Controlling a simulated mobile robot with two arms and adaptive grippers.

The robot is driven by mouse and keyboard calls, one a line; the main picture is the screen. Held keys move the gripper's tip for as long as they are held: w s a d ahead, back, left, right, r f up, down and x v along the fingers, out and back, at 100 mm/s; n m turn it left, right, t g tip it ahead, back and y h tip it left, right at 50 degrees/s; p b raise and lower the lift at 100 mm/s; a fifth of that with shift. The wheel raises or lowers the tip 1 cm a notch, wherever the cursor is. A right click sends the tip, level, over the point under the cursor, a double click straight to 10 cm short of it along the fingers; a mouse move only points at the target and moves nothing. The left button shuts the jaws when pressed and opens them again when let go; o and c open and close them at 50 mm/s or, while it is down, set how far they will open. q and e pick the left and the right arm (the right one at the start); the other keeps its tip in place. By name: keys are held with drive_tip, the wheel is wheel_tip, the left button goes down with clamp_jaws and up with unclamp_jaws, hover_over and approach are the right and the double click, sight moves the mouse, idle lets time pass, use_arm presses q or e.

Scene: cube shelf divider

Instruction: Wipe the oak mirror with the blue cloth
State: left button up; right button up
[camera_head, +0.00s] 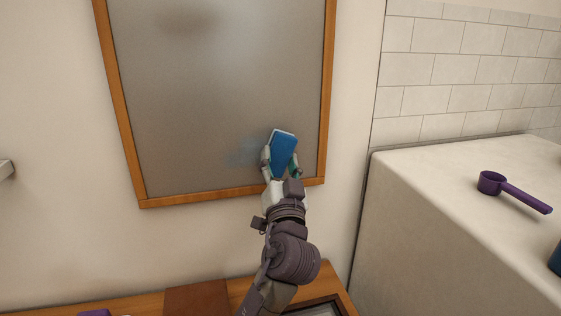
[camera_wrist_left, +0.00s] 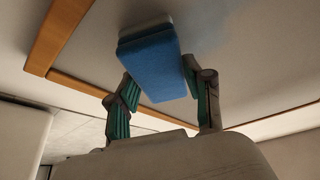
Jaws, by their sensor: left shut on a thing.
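The oak mirror (camera_head: 220,100) hangs on the wall, a hazy grey panel in a brown wooden frame; its frame (camera_wrist_left: 62,40) also crosses the left wrist view. My left gripper (camera_head: 281,166) is in front of the mirror's lower right part, shut on the blue cloth (camera_head: 284,153). The cloth looks like a thick blue block with a pale edge, and it also shows between the fingers in the left wrist view (camera_wrist_left: 152,65). A faint blue reflection lies left of it on the mirror. I cannot tell whether the cloth touches the surface. My right gripper is not in view.
A pale counter (camera_head: 420,190) stands to the right, with a purple scoop (camera_head: 515,192) on it and a blue item at the picture's edge. A wooden surface (camera_head: 150,303) lies below the mirror, with a brown panel (camera_head: 197,299) and a dark-framed item (camera_head: 322,307).

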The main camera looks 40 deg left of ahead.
use_arm(q)
drive_tip(key=shift+s+a, duration=1.15)
drive_tip(key=shift+s, duration=0.3)
drive_tip(key=shift+s+a, duration=1.25)
drive_tip(key=shift+s, duration=0.05)
drive_tip(key=shift+s+a+p, duration=0.35)
drive_tip(key=shift+s+a, duration=0.85)
drive_tip(key=shift+s, duration=0.2)
drive_tip(key=shift+s+a, duration=1.15)
drive_tip(key=shift+s, duration=0.3)
